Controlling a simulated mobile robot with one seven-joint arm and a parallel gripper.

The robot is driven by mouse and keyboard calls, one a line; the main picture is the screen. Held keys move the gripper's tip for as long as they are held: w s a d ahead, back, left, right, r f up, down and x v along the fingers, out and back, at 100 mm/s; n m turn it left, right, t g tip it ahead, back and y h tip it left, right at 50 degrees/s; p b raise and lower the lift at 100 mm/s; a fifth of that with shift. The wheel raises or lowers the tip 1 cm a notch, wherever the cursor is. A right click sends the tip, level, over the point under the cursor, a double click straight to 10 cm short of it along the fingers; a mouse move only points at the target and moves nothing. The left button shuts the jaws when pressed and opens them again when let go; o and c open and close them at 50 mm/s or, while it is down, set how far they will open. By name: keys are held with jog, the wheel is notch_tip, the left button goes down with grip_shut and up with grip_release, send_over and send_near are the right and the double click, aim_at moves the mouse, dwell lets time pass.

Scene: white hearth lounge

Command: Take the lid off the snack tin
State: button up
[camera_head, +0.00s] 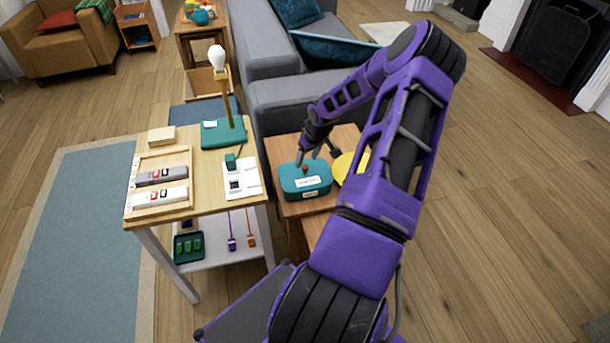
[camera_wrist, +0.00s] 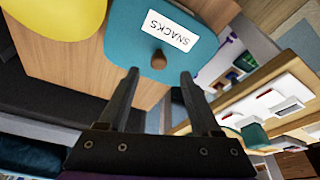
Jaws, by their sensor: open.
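The teal snack tin (camera_head: 305,188) stands on a small wooden side table (camera_head: 288,211) beside the grey sofa. Its teal lid (camera_wrist: 181,18) is on, with a white SNACKS label (camera_wrist: 168,31) and a round brown knob (camera_wrist: 158,60) on top. The knob also shows in the head view (camera_head: 304,168). I cannot tell whether a finger touches the knob. In the head view my gripper (camera_head: 309,160) is right above the tin, partly hidden by the arm.
A yellow round thing (camera_head: 349,167) lies on the same side table, right of the tin. The grey sofa (camera_head: 285,95) stands behind. Open floor is at the right.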

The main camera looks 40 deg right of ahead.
aim_at(305, 166)
jog(key=x, duration=0.4)
jog(key=shift+d+f+b, duration=0.15)
jog(key=shift+f+b, duration=0.05)
jog(key=shift+b, duration=0.1)
jog(key=shift+s, duration=0.1)
grip_shut()
